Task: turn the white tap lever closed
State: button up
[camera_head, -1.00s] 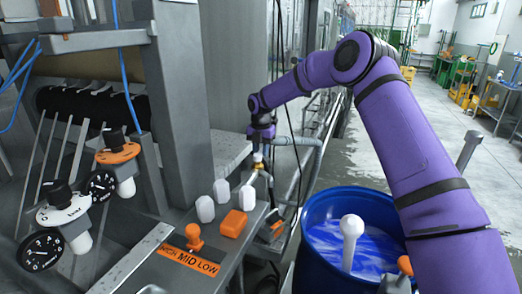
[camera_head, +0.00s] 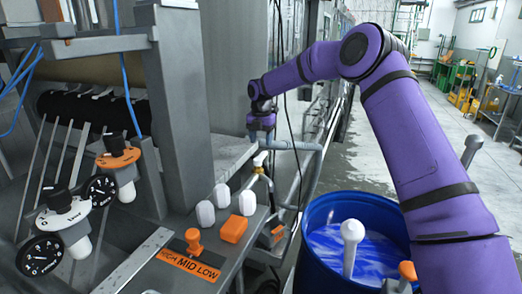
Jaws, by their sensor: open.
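The tap (camera_head: 257,172), small and brass-coloured, sits on a pipe beyond the grey control panel. Its white lever (camera_head: 260,159) shows as a small pale piece at the top of the tap; its exact angle is too small to tell. My gripper (camera_head: 262,136), at the end of the purple arm, is open and points down just above the lever. A small gap seems to lie between them, and I see nothing held in the jaws.
A blue barrel (camera_head: 308,240) of blue-white liquid stands below my arm. White knobs (camera_head: 206,213) and an orange block (camera_head: 233,229) stand on the panel near the tap. Grey pipes (camera_head: 300,145) and hanging black cables run beside my gripper.

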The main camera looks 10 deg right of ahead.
aim_at(261, 155)
jog(key=shift+r, duration=2.3)
